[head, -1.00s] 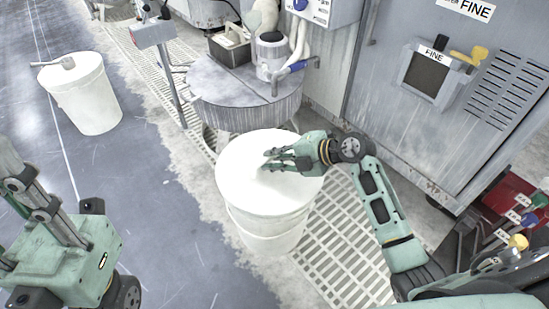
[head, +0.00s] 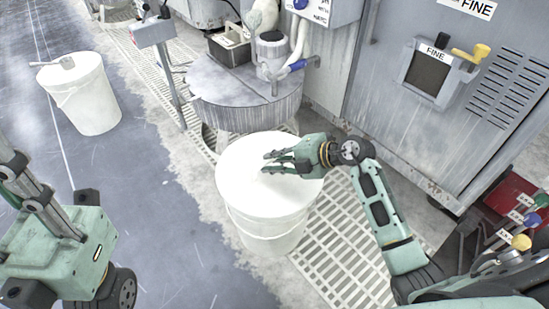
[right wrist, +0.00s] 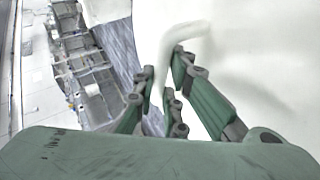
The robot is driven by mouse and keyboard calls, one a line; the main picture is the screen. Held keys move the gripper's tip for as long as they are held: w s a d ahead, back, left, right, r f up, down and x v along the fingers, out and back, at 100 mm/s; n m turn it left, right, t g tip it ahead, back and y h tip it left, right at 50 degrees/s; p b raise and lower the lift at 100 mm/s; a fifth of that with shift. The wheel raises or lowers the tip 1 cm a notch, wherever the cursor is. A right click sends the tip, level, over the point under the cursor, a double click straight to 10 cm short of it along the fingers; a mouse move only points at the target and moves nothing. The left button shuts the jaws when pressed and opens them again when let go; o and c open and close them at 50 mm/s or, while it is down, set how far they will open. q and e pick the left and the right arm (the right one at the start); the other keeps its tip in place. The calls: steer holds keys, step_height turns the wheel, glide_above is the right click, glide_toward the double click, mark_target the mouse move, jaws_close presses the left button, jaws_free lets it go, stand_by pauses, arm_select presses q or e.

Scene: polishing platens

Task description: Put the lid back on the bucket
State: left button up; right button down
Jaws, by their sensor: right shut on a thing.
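A white round lid (head: 236,178) lies over the top of a white bucket (head: 265,240) in the middle of the head view. It looks level with the rim; I cannot tell whether it is fully seated. My right gripper (head: 272,164) reaches in from the right, low over the lid, and is shut on its handle. In the right wrist view the white bent handle (right wrist: 172,70) stands between the fingers (right wrist: 165,100), with the lid's pale surface behind. My left gripper (head: 12,172) is at the left edge, partly cut off; its fingers are unclear.
A second white bucket (head: 88,100) with a scoop-like tool (head: 55,65) on top stands at far left. A round grey platen (head: 245,95) is behind the lidded bucket. A grey cabinet (head: 400,130) stands right, above floor grating (head: 335,235).

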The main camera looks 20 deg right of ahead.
steer(key=shift+f, duration=0.25)
steer(key=c, duration=1.7)
jaws_free()
